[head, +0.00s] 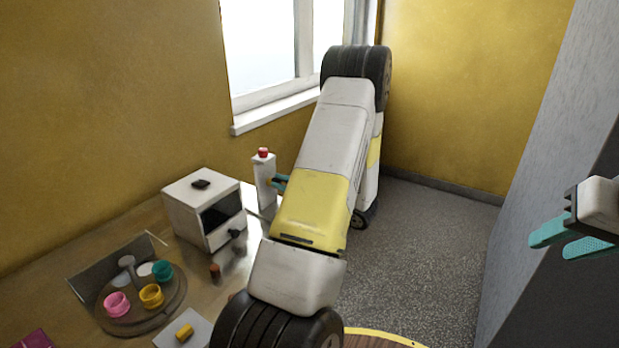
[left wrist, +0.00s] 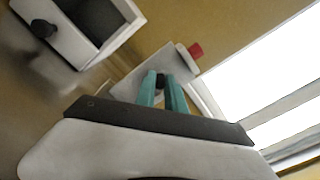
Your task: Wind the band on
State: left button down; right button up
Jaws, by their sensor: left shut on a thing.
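A white post (head: 262,172) with a red button (head: 263,152) on top stands at the back of the table. My left gripper (head: 275,182) is at the side of this post. In the left wrist view, its teal fingers (left wrist: 161,80) are shut on a small dark knob (left wrist: 162,81) in front of the post's white face; the fingers partly hide it. A white box machine (head: 203,207) with a dark opening and a black knob (head: 236,233) stands left of the post. No band can be made out. My right gripper (head: 549,244) is empty and open, far right, away from the table.
A round wooden tray (head: 150,325) holds pink (head: 117,304), yellow (head: 151,295) and teal (head: 162,271) cups at the front left. A yellow piece (head: 184,332) lies on a pale plate. A small brown cylinder (head: 214,271) stands before the machine. My left arm covers the table's right side.

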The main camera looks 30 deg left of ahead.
pick_arm(q)
jog(key=w+m, duration=0.1)
jog(key=m, duration=0.7)
jog(key=w+f+m, duration=0.1)
jog(key=w+m, duration=0.1)
jog(key=m, duration=0.5)
jog(key=w+f+m, duration=0.1)
jog(key=m, duration=0.7)
jog(key=shift+w+d+f+m, duration=0.2)
jog(key=shift+d+f+m, duration=0.05)
jog(key=shift+m, duration=0.05)
dwell(0.5)
jog(key=c, duration=1.4)
grip_release()
